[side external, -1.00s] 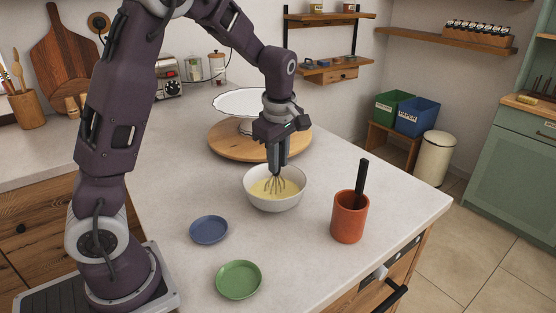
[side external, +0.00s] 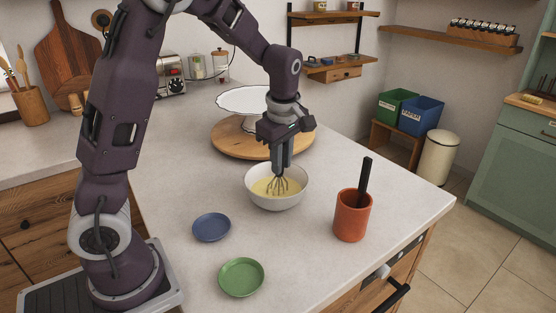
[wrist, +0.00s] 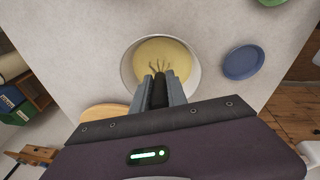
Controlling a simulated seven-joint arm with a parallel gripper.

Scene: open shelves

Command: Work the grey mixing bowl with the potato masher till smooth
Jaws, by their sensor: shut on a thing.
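The grey mixing bowl (side external: 261,197), pale grey-white, stands upright on the counter and holds a smooth-looking yellow mixture (side external: 263,187). It also shows in the wrist view (wrist: 126,72). My gripper (side external: 281,164) is directly above the bowl, pointing down, shut on the dark handle of a tool. The tool's wire loops (side external: 278,186) reach into the mixture; they look like a whisk rather than a flat masher. In the wrist view the handle (wrist: 159,92) sits between my fingers. The lowest part of the wires is hidden in the mixture.
A terracotta crock (side external: 352,218) with a dark-handled utensil (side external: 365,178) stands right of the bowl. A blue plate (side external: 211,227) and a green plate (side external: 241,277) lie in front. A white cake stand (side external: 243,100) on a round wooden board (side external: 226,142) is behind.

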